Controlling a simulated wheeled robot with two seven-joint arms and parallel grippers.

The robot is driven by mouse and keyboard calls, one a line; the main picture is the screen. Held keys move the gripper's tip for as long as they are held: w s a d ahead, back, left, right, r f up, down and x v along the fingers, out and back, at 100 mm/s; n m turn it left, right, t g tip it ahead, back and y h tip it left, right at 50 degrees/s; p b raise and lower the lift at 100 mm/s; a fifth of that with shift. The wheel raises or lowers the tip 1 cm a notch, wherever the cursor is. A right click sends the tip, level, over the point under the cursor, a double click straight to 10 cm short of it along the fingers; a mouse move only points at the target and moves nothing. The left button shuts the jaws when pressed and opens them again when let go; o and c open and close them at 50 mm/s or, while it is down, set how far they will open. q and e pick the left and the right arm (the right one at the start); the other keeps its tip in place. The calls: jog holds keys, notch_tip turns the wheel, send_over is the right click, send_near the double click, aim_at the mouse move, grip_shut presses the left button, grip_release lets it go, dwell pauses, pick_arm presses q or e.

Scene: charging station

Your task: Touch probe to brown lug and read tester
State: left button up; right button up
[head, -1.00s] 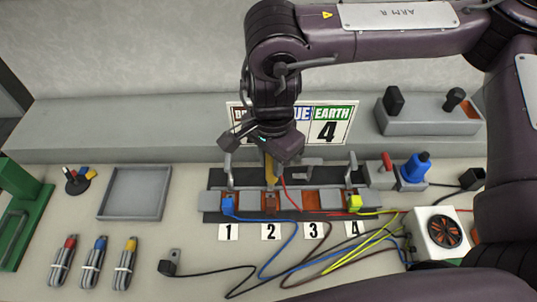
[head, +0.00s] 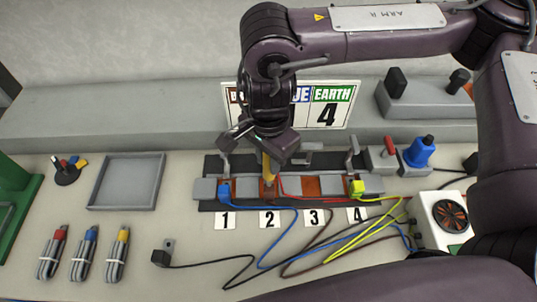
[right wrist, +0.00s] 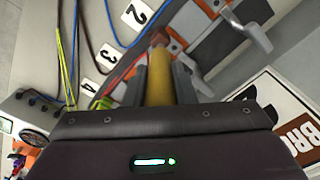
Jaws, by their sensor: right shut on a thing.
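My right gripper (head: 268,153) is shut on a yellow probe (head: 267,170) and holds it upright over the terminal block (head: 205,188). A red lead runs from the probe to the right. The probe points down at the brown lug (head: 269,194) at post 2. Its lower end appears at or just above the lug; contact cannot be told. In the right wrist view the yellow probe (right wrist: 159,82) lies between the fingers, with a brown piece (right wrist: 158,39) at its far end. My left gripper is out of view.
A blue lug (head: 225,191) sits at post 1 and a yellow-green one (head: 356,187) at post 4. Loose wires cross the front. A red switch (head: 390,148), a blue knob (head: 419,152) and a white fan box (head: 425,207) stand right. An empty grey tray (head: 126,181) stands left.

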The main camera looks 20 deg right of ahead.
jog(key=shift+f, duration=0.1)
dwell(0.3)
jog(key=shift+f+b, duration=0.45)
jog(key=shift+f, duration=0.2)
dwell(1.0)
notch_tip(320, 180, up, 6)
jog(key=p, duration=0.6)
